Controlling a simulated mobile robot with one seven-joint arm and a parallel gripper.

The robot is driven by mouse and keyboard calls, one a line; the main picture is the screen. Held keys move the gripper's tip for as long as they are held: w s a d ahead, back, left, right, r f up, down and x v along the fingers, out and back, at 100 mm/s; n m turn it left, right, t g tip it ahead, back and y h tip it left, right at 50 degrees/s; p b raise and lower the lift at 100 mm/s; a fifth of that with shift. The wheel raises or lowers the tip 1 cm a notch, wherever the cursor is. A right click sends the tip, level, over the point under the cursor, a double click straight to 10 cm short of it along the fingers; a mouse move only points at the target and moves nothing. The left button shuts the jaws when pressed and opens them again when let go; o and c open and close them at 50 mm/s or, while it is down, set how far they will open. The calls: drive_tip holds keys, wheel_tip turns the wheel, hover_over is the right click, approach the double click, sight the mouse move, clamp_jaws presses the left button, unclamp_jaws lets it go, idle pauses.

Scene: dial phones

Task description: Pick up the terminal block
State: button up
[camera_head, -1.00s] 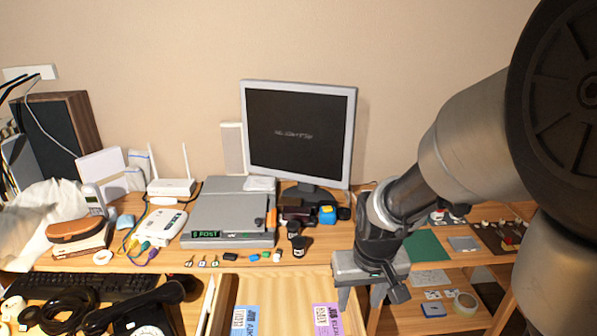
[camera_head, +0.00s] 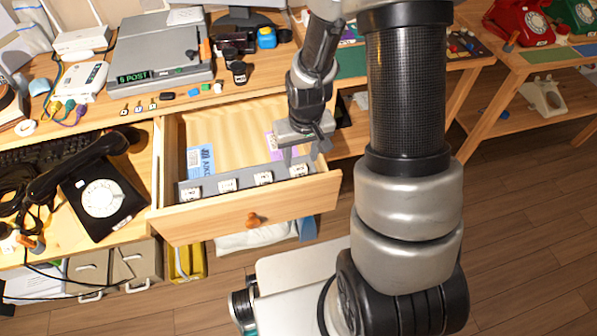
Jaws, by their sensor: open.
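In the open wooden drawer (camera_head: 258,216), a long grey strip (camera_head: 228,184) runs along the inside of the front panel. It carries several small white pieces with dark marks, including one near the middle (camera_head: 263,178) and one at the right end (camera_head: 298,170). I cannot tell for sure which of these is the terminal block. My gripper (camera_head: 303,153) is open, pointing down over the right end of the drawer, with its fingers close to the rightmost white piece. Nothing shows between the fingers. Whether they touch anything is unclear.
A blue leaflet (camera_head: 201,161) and a partly hidden purple one (camera_head: 271,143) lie in the drawer. A black dial phone (camera_head: 100,198) stands on the desk to the left. A grey device (camera_head: 160,57) stands behind the drawer. The drawer's middle is bare.

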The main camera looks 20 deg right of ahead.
sight(299, 169)
drive_tip(key=f, duration=0.1)
drive_tip(key=f+b, duration=0.1)
drive_tip(key=f, duration=0.1)
drive_tip(key=f+b, duration=0.1)
drive_tip(key=f, duration=0.1)
drive_tip(key=shift+w+a+f, duration=0.15)
drive_tip(key=shift+w, duration=0.15)
drive_tip(key=c, duration=0.8)
